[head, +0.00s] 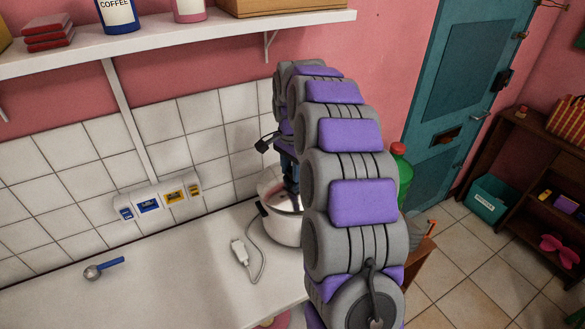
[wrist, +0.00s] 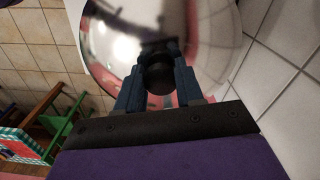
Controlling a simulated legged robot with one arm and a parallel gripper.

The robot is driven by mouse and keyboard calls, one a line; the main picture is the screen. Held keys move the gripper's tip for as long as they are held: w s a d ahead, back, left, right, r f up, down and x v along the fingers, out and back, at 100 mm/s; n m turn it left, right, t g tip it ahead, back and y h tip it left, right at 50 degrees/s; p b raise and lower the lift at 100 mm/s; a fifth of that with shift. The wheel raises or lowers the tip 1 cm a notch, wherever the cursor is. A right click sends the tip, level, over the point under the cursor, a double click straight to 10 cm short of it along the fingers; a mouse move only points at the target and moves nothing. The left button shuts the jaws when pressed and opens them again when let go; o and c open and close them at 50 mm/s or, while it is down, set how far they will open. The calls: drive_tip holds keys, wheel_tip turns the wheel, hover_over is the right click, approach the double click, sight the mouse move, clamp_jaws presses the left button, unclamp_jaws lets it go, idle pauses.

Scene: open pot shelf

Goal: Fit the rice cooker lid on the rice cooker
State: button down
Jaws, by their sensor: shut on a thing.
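The rice cooker (head: 282,226) is a white pot with a dark rim, standing on the white counter and partly hidden behind my arm. The rice cooker lid is a shiny glass or metal dome that fills the upper middle of the wrist view (wrist: 125,45); it also shows in the head view (head: 270,182) at the cooker's opening. My gripper (wrist: 158,75) is shut on the lid's black knob. In the head view my gripper (head: 291,185) points down over the cooker. I cannot tell whether the lid touches the rim all round.
A white plug and cord (head: 241,252) lie left of the cooker, and a scoop (head: 95,271) lies further left. A green bottle with a red cap (head: 402,170) stands behind my arm. A shelf (head: 180,38) hangs above. The counter's left part is mostly clear.

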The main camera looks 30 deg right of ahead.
drive_tip(key=shift+d+f, duration=0.1)
drive_tip(key=shift+d, duration=1.65)
drive_tip(key=shift+a+p, duration=0.5)
drive_tip(key=shift+a, duration=0.5)
drive_tip(key=shift+s+d+f, duration=0.1)
drive_tip(key=shift+d+f, duration=0.4)
drive_tip(key=shift+f, duration=0.2)
drive_tip(key=shift+a, duration=0.4)
drive_tip(key=shift+d, duration=0.15)
drive_tip(key=shift+f, duration=0.5)
drive_tip(key=shift+c, duration=1.6)
unclamp_jaws()
drive_tip(key=shift+r, duration=0.1)
